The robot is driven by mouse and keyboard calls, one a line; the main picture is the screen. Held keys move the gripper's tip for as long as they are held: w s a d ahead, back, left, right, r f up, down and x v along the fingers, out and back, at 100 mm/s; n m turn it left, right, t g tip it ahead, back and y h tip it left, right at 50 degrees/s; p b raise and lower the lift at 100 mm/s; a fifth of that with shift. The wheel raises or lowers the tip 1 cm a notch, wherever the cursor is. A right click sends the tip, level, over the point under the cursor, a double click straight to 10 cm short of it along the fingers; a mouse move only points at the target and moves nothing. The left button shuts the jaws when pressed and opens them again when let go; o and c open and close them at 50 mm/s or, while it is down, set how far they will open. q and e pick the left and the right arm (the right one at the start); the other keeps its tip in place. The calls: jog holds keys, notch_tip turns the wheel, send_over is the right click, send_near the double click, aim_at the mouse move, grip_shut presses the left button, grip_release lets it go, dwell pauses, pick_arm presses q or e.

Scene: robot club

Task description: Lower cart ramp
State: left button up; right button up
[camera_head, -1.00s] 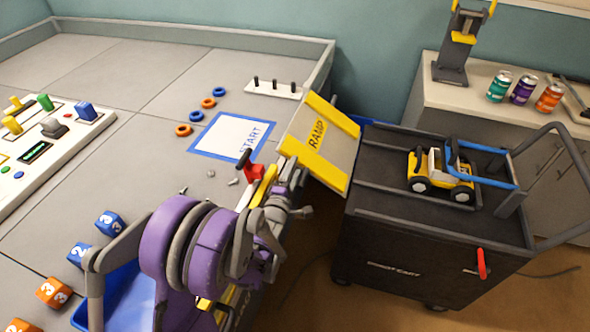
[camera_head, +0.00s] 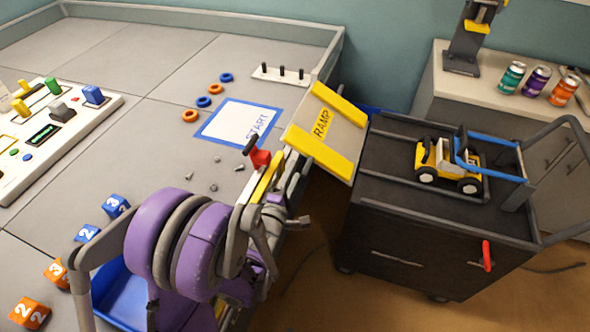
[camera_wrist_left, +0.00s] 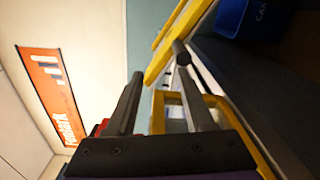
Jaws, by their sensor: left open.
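The ramp (camera_head: 321,122) is a pale panel marked RAMP with two yellow side rails. It sits tilted in the gap between the table's right edge and the cart (camera_head: 400,235). Yellow rails also show in the left wrist view (camera_wrist_left: 177,40). A red-and-black lever (camera_head: 259,157) stands at the table edge, left of the ramp. My left gripper (camera_head: 284,208) is below the lever and ramp in the head view, partly hidden by my purple arm. In the left wrist view its two fingers (camera_wrist_left: 155,82) are apart, with nothing clearly between them. My right gripper is not seen.
A red handle (camera_head: 487,256) is on the cart's side. Numbered cubes (camera_head: 117,206), a blue tray (camera_head: 124,298) and a control panel (camera_head: 45,135) occupy the table's left side.

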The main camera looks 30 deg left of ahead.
pick_arm(q)
jog(key=shift+v, duration=2.45)
